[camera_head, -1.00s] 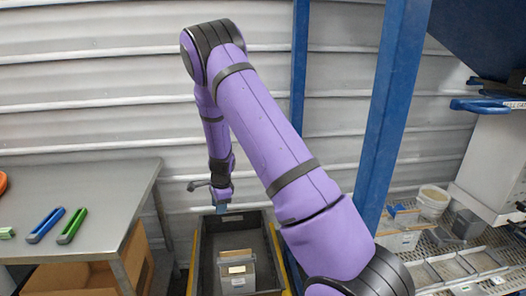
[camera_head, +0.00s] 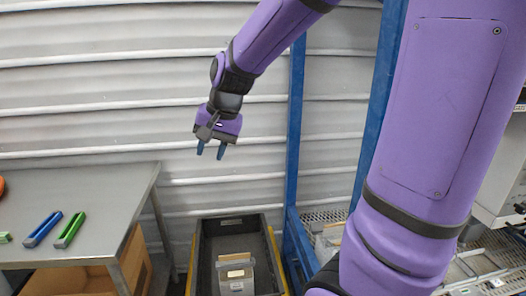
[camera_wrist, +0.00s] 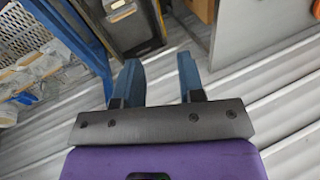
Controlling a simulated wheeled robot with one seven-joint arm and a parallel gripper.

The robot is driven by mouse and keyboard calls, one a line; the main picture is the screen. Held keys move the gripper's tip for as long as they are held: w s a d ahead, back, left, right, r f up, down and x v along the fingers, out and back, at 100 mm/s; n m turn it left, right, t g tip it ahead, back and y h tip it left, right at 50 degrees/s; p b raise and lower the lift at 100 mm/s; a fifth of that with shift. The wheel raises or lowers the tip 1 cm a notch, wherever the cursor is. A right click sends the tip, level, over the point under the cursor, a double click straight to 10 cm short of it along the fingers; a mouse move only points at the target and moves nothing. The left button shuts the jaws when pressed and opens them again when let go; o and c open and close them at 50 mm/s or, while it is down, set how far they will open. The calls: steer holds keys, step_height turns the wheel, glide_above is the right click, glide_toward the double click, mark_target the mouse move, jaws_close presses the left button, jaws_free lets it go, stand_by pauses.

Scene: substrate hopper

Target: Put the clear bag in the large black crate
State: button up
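The large black crate (camera_head: 231,240) stands on the floor at the bottom middle of the head view. It also shows at the top of the wrist view (camera_wrist: 146,47). A pale grey item with a beige top (camera_head: 236,275) is inside it; I cannot tell whether this is the clear bag. No other clear bag can be made out. My gripper (camera_head: 211,152) is above the crate, well clear of it, with its fingers pointing down. Its two blue fingers are apart with nothing between them, as the wrist view (camera_wrist: 160,75) also shows.
A grey metal table (camera_head: 95,195) at the left holds a blue tool (camera_head: 43,229) and a green tool (camera_head: 70,229). A cardboard box (camera_head: 135,265) is beneath it. Blue posts (camera_head: 296,120) stand right of the crate. A mesh shelf is at the far right.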

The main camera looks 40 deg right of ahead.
steer(key=s+r+n+t+h, duration=0.1)
steer(key=s+n, duration=0.3)
steer(key=s, duration=0.5)
steer(key=s+r+n+h, duration=0.1)
steer(key=s+r+n, duration=0.2)
steer(key=s, duration=0.6)
steer(key=shift+s+a+r+n+t, duration=0.25)
steer(key=shift+a+r+n+t, duration=0.2)
steer(key=shift+r, duration=0.4)
